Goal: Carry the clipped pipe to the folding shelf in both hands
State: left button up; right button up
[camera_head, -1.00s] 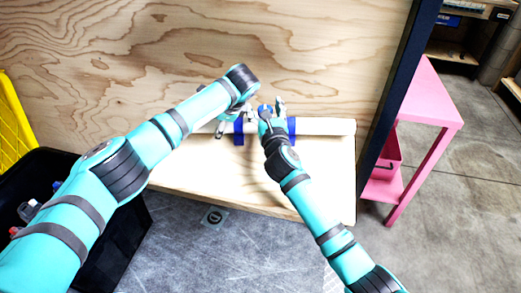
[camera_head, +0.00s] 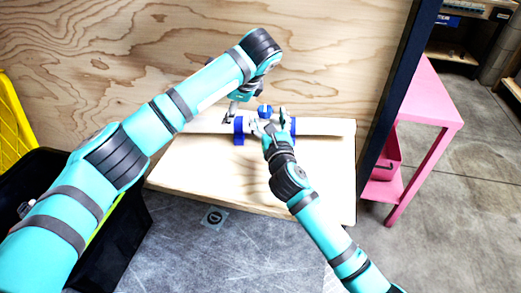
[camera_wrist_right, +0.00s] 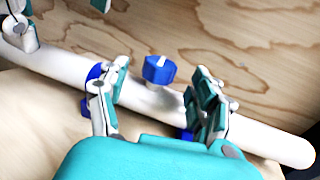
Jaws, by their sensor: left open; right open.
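The cream pipe (camera_head: 325,127) lies across the wooden folding shelf (camera_head: 190,172), near the wall panel. Blue clips (camera_head: 239,130) are around it, and a blue knob (camera_head: 265,111) stands up beside it. My left gripper (camera_head: 245,106) is open and empty, just above the pipe's left part. My right gripper (camera_head: 270,121) is open at the pipe's middle. In the right wrist view its fingers (camera_wrist_right: 157,100) are spread either side of the blue knob (camera_wrist_right: 159,70), over the pipe (camera_wrist_right: 60,70), not closed on it. The right fingers partly hide the clips there.
A plywood panel (camera_head: 200,45) stands behind the shelf, with a dark post (camera_head: 395,90) at its right. A pink table (camera_head: 428,100) stands beyond the post. A black bin (camera_head: 120,240) is at lower left, by a yellow crate (camera_head: 12,120). Grey floor (camera_head: 240,255) lies in front.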

jog(key=s+d, duration=0.1)
jog(key=s, duration=0.6)
jog(key=shift+d, duration=0.1)
pick_arm(q)
jog(key=p+v, duration=0.7)
jog(key=p, duration=0.1)
jog(key=shift+p, duration=0.4)
pick_arm(e)
notch_tip(320, 180, up, 9)
jog(key=shift+f, duration=0.15)
